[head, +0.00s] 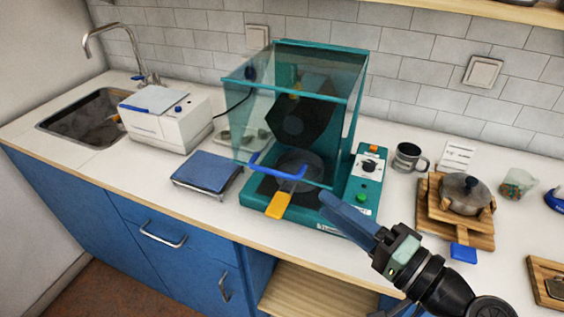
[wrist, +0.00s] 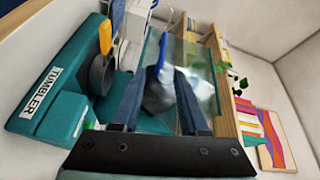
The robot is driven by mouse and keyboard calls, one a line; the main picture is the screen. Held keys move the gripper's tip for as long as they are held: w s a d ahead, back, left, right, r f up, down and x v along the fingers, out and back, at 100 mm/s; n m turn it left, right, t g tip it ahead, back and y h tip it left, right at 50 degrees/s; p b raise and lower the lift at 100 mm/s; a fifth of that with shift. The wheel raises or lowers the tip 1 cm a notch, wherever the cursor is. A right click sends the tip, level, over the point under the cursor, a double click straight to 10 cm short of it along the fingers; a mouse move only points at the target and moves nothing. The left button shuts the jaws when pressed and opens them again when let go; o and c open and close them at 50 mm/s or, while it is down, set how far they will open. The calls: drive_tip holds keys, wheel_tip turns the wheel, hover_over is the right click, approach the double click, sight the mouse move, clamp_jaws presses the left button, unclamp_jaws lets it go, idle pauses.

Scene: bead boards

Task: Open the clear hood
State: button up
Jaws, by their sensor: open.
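The clear hood (head: 345,108) is a see-through teal-edged box over the teal tumbler base (head: 330,212). It appears down, with a dark drum (head: 298,122) visible inside. A blue bar handle (head: 276,172) runs along the hood's lower front edge. My gripper (head: 328,202) is in front of the machine, to the right of the handle in the head view, with nothing in it. In the wrist view my gripper (wrist: 158,82) has its fingers apart, and the blue handle (wrist: 161,52) shows between and beyond the tips. I see no contact with it.
A yellow lever (head: 278,205) sticks out at the base's front. A blue-topped scale (head: 207,169) and white box (head: 165,117) stand left. A control panel (head: 368,168), metal mug (head: 409,157) and lidded pot (head: 465,193) on wood are right. A shelf (head: 470,12) hangs above.

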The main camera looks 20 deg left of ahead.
sight(275, 173)
drive_tip(key=shift+g+y, duration=0.3)
drive_tip(key=shift+y, duration=0.2)
drive_tip(key=x, duration=0.4)
drive_tip(key=p+x, duration=0.1)
drive_tip(key=x, duration=0.7)
drive_tip(key=shift+s+a+f+p, duration=0.15)
drive_tip(key=shift+a+p, duration=0.2)
drive_tip(key=shift+p, duration=0.05)
clamp_jaws()
idle(0.4)
